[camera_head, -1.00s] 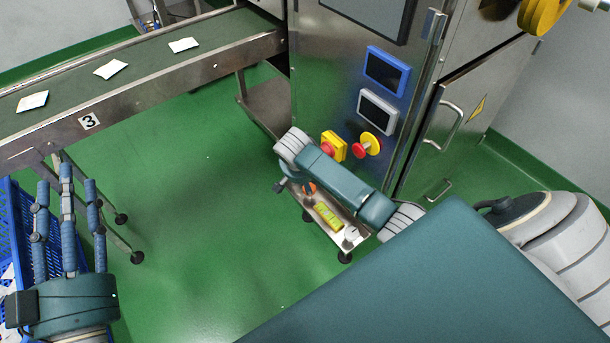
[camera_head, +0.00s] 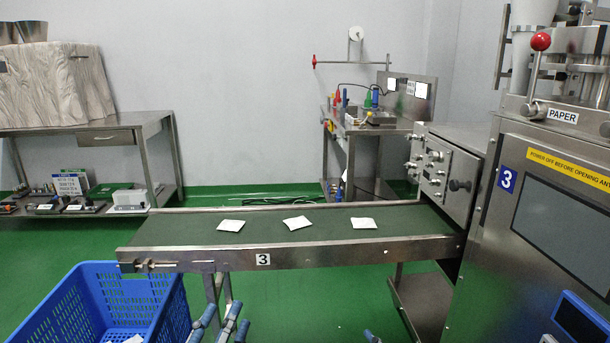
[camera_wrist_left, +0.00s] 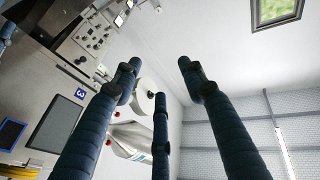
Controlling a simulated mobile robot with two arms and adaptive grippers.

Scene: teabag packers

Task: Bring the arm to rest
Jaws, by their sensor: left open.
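My left gripper (camera_head: 227,318) shows at the bottom edge of the head view, with its blue-grey fingers pointing up, between the blue crate and the conveyor's front. In the left wrist view the left gripper (camera_wrist_left: 158,85) is open, its fingers spread with nothing between them. Behind the fingers are a wall, a window (camera_wrist_left: 277,10) and part of a machine. The left arm itself is below the head view. A small blue tip (camera_head: 371,336) at the bottom edge may be a finger of my right gripper; the rest of it is hidden.
A conveyor (camera_head: 190,261) marked 3 carries three white teabags (camera_head: 297,223). A blue crate (camera_head: 72,305) stands at lower left. The packing machine (camera_head: 482,270) is on the right. Steel tables (camera_head: 145,128) stand behind. Green floor is open left of the conveyor.

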